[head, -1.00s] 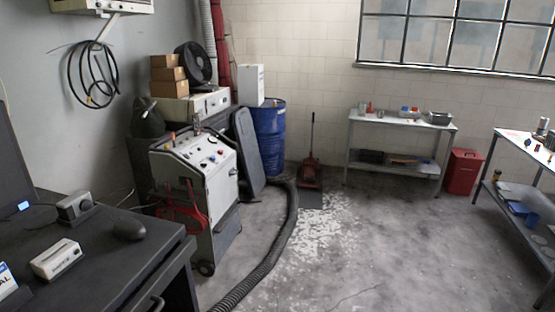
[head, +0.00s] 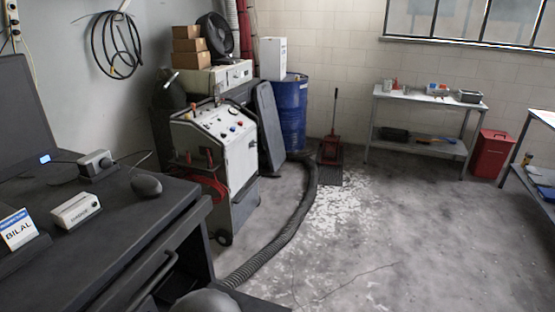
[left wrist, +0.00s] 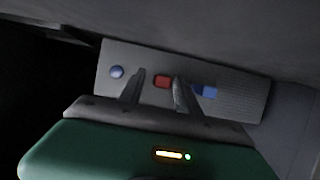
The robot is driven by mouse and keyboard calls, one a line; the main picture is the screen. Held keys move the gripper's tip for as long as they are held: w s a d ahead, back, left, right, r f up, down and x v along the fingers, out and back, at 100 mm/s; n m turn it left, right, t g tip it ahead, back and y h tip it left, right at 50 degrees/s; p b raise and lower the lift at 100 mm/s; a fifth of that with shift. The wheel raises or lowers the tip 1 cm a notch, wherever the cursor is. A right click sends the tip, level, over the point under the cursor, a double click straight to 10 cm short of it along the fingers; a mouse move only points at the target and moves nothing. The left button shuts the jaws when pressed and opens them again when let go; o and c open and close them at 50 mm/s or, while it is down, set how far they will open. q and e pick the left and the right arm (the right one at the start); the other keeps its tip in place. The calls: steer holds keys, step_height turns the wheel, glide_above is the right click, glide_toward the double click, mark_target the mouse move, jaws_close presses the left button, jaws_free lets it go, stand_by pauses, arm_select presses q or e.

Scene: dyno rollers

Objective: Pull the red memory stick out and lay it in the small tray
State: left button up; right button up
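The left wrist view shows a grey panel (left wrist: 235,90) in a dark space. On it are a red block-like piece (left wrist: 162,81), which may be the red memory stick, a round blue knob (left wrist: 117,72) to its left and a blue piece (left wrist: 207,91) to its right. My left gripper (left wrist: 156,88) has its two fingers apart, and the red piece shows between them. I cannot tell how far the fingertips are from it. Neither gripper shows in the head view. I cannot make out a small tray on the desk.
The black desk (head: 120,230) holds a grey device (head: 95,163) with a cable, a mouse (head: 147,186), a white box (head: 75,210) and a name sign (head: 17,229). A wheeled machine (head: 225,140) and a hose (head: 295,230) stand beyond. Open floor lies right.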

arm_select(q)
steer(key=shift+d+r, duration=0.1)
steer(key=shift+d, duration=0.15)
steer(key=shift+s+a, duration=0.1)
steer(key=shift+a, duration=0.3)
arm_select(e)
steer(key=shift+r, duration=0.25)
arm_select(q)
steer(key=shift+d, duration=0.2)
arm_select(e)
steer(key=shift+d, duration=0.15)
arm_select(q)
steer(key=shift+a+p, duration=0.1)
steer(key=shift+p, duration=0.25)
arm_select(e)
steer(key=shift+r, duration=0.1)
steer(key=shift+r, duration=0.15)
arm_select(q)
jaws_close()
